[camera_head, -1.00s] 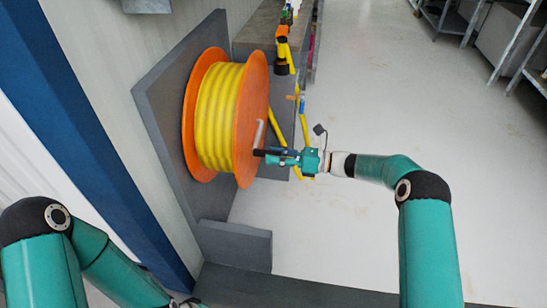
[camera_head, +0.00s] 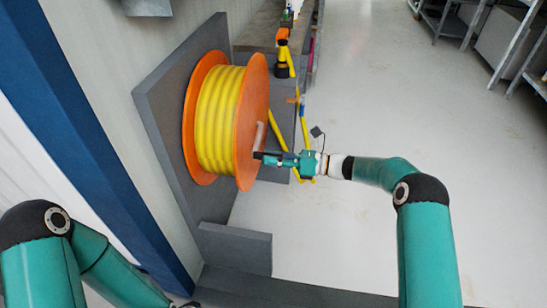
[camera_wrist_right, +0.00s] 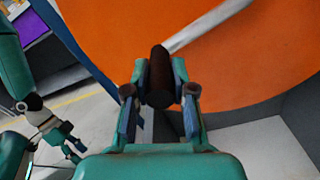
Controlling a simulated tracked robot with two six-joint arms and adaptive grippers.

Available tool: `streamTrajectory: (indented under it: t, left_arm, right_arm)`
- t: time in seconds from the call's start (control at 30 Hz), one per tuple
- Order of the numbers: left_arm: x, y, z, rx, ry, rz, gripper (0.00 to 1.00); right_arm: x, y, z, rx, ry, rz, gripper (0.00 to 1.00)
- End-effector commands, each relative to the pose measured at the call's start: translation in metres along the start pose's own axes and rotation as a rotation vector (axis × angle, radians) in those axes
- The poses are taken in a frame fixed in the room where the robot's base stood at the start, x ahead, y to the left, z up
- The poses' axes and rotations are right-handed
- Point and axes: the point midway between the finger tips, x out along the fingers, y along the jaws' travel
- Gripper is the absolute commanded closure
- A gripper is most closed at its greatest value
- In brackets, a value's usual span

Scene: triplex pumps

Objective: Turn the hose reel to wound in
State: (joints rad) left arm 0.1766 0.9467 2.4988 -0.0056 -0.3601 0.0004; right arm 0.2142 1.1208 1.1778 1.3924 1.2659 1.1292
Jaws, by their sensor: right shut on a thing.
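The hose reel (camera_head: 251,110) has orange flanges and yellow hose (camera_head: 217,115) wound on its drum, and it is mounted on a grey panel. A pale crank arm (camera_wrist_right: 205,27) runs across the reel's outer face to a dark cylindrical handle (camera_wrist_right: 160,78). My right gripper (camera_head: 262,156) is at the reel's outer face, shut on the handle; in the right wrist view the handle stands between the two fingers (camera_wrist_right: 160,95). My left gripper (camera_wrist_right: 72,146) shows small at the lower left of the right wrist view, away from the reel; its finger gap is unclear.
A grey block (camera_head: 235,247) stands below the reel. A bench (camera_head: 262,27) with a black and orange fitting (camera_head: 282,55) and yellow hose lies behind it. The floor on the right is clear, with metal shelving (camera_head: 447,18) at the far right.

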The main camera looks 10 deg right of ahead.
Motion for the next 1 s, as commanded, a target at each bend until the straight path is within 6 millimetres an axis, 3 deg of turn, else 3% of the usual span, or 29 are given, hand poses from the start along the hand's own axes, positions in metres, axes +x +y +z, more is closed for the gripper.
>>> streamTrajectory:
  t: [0.37,0.7,1.0]
  left_arm:
    - [-0.022,0.008,0.000,0.000,0.000,0.000,0.43]
    - [-0.060,0.022,0.000,0.000,0.000,0.000,0.43]
    - [-0.075,0.027,0.000,0.000,0.000,0.000,0.43]
  right_arm:
    - [0.000,0.006,0.015,0.098,-0.001,-0.003,1.00]
    - [0.001,0.016,0.042,0.338,-0.003,-0.004,1.00]
    - [0.001,0.017,0.059,0.496,-0.004,-0.005,1.00]
